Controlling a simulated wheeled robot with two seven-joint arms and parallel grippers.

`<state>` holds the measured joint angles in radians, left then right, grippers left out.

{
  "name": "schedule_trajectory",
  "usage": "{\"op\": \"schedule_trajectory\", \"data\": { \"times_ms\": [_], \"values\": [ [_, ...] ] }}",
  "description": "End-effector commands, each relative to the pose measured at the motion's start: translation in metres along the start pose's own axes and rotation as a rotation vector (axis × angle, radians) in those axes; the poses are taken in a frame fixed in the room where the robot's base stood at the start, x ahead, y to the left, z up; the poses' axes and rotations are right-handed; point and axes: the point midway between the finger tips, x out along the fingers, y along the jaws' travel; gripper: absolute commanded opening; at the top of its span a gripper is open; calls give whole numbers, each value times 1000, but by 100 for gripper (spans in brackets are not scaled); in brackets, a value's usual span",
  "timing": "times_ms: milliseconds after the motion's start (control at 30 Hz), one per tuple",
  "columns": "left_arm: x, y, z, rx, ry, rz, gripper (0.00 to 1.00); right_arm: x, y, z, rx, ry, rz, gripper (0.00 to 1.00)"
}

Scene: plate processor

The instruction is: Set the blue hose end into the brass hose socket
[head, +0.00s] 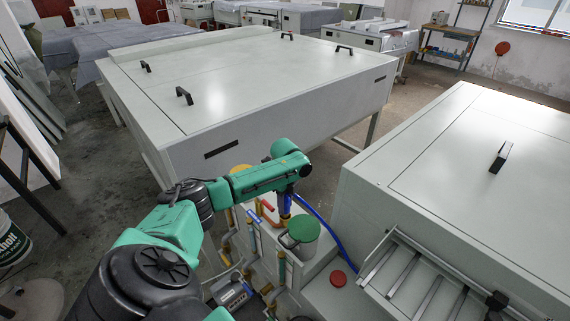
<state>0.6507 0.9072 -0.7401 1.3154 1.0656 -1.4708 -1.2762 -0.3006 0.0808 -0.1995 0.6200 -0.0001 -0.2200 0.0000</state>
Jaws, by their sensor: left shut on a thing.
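My left gripper (286,207) points down below the green wrist and is shut on the blue hose end, at the top of the pipe fittings. Most of its fingers and the gripped end are small and hard to make out. The blue hose (327,229) runs from there in a curve down to the right, beside the green-topped canister. Several brass-coloured pipe pieces stand among the fittings. I cannot tell which of them is the brass hose socket, nor whether the hose end touches it. My right gripper is not in view.
A green-topped canister (303,229) and a red round button (338,278) stand close to the right of the fittings. A large pale machine (240,85) lies behind, and another pale cabinet (455,170) with a slatted rack (430,280) is on the right. Bare floor shows between them.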

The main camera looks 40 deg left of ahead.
Motion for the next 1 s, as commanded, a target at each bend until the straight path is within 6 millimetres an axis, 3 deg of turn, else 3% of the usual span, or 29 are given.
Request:
{"op": "schedule_trajectory", "data": {
  "times_ms": [200, 433, 467, 500, 533, 767, 833, 1000],
  "values": [
    [12, 0, 0, 0, 1, 0, 0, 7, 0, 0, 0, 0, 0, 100],
    [11, 0, 0, 0, 0, 0, 0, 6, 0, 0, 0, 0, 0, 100],
    [11, 0, 0, 0, 0, 0, 52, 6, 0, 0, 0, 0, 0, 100],
    [11, 0, 0, 0, 0, 0, 67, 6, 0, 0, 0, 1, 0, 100],
    [11, 0, 0, 0, 0, 0, 75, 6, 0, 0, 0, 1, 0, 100],
    [11, 0, 0, 0, 0, 0, 75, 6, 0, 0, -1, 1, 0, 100],
    [12, 0, 0, 0, 0, 1, 100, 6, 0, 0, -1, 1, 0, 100],
    [11, 0, 0, 0, 0, 1, 100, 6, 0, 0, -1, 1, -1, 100]
  ]
}}
